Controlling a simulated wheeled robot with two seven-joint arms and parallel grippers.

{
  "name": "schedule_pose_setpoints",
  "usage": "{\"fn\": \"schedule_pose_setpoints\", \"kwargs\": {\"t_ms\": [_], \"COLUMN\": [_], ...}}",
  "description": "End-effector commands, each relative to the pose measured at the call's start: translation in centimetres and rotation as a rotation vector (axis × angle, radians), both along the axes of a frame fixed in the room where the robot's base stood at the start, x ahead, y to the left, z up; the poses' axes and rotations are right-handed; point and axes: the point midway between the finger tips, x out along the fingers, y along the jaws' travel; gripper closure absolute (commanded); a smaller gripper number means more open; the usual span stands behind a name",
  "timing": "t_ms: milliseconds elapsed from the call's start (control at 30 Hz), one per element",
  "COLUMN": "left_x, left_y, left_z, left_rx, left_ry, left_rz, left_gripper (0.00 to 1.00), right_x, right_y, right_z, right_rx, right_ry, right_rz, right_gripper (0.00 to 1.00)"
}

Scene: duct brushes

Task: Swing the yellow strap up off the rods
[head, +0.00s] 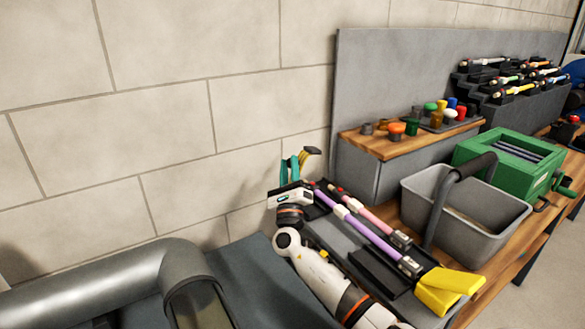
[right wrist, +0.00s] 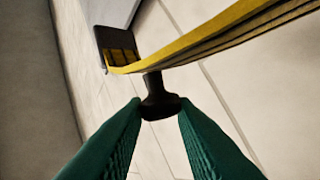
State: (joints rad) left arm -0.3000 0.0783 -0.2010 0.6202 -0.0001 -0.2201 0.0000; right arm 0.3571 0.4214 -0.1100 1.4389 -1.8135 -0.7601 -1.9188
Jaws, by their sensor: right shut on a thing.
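My right gripper (head: 296,166) is raised at the far end of a dark rod tray (head: 345,240), its teal fingers pointing up. In the right wrist view, the fingers (right wrist: 159,108) are closed on a small black knob (right wrist: 158,90). The knob sits under the yellow strap (right wrist: 205,45), which ends at a dark plate (right wrist: 117,45). A small part of the strap (head: 312,150) shows beside the fingertips in the head view. My left gripper is out of view.
A yellow block-like piece (head: 448,289) is at the tray's near end. A grey handled bin (head: 475,225) and green box (head: 512,160) stand to the right. A wooden shelf (head: 405,142) holds coloured knobs. A grey pipe (head: 110,276) lies at left; a wall stands behind.

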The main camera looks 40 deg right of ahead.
Motion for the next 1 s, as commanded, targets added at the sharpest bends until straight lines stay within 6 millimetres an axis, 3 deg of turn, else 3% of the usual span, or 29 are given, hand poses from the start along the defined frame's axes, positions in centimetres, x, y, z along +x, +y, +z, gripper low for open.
{"fn": "schedule_pose_setpoints", "kwargs": {"t_ms": [33, 333, 367, 500, 800, 1000], "left_x": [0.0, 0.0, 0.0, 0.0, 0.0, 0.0], "left_y": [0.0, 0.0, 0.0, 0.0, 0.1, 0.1], "left_z": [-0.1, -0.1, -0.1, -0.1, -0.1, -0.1], "left_rx": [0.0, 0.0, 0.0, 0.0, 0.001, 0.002], "left_ry": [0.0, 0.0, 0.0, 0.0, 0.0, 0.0], "left_rz": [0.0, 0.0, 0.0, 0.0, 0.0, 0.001], "left_gripper": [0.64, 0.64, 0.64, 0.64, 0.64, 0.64], "right_x": [0.1, 0.1, 0.1, 0.1, -0.1, -1.8], "right_y": [0.2, 0.1, 0.1, 0.1, 0.1, 1.4], "right_z": [-1.0, -1.1, -1.1, -0.9, -0.6, -2.2], "right_rx": [0.011, 0.013, 0.013, 0.011, 0.005, 0.005], "right_ry": [0.015, 0.017, 0.017, 0.013, 0.008, 0.011], "right_rz": [0.005, 0.004, 0.004, 0.003, 0.001, 0.002], "right_gripper": [1.0, 1.0, 0.74, 0.53, 0.53, 0.53]}}
